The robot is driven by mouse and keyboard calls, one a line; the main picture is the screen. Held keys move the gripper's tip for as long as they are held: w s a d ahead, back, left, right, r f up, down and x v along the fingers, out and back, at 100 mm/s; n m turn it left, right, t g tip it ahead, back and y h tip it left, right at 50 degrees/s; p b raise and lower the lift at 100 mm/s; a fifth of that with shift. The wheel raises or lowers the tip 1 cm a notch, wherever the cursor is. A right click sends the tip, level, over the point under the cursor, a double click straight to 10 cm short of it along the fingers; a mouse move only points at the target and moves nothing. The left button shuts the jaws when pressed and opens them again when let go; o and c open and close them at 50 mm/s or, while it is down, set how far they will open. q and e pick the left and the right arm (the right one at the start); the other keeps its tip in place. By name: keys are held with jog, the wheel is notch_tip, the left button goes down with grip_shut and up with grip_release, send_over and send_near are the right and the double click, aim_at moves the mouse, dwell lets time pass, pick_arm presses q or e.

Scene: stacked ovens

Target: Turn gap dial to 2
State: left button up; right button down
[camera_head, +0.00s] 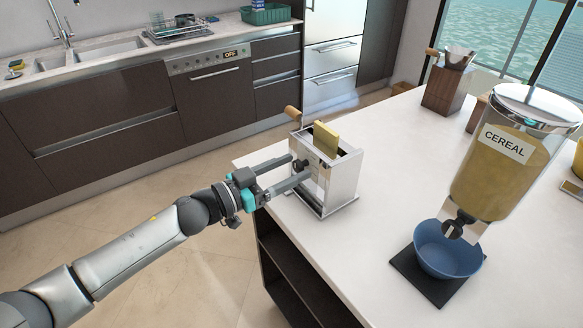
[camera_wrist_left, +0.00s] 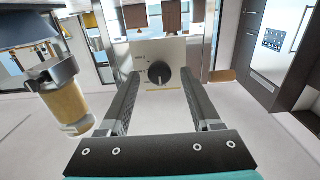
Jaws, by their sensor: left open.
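The gap dial (camera_wrist_left: 160,75) is a round black knob on the flat front plate of a steel pasta machine (camera_head: 341,184). In the wrist view a light mark shows on the knob's lower part, and small labels beside it are too blurred to read. The machine stands at the island's left edge with a yellow dough sheet (camera_head: 326,141) upright in its top. My left gripper (camera_head: 299,167) is open, its fingers reaching toward the plate. In the wrist view the left gripper (camera_wrist_left: 160,82) has one fingertip on each side of the dial; contact is unclear. My right gripper is out of view.
A wooden-handled crank (camera_head: 293,113) sticks out from the machine's far side. A cereal dispenser (camera_head: 494,165) stands right on the white island, over a blue bowl (camera_head: 447,250) on a dark mat. The countertop between machine and bowl is clear.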

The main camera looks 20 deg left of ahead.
pick_arm(q)
jog(key=shift+w+d, duration=0.25)
jog(key=shift+w, duration=0.05)
grip_shut()
dwell(0.5)
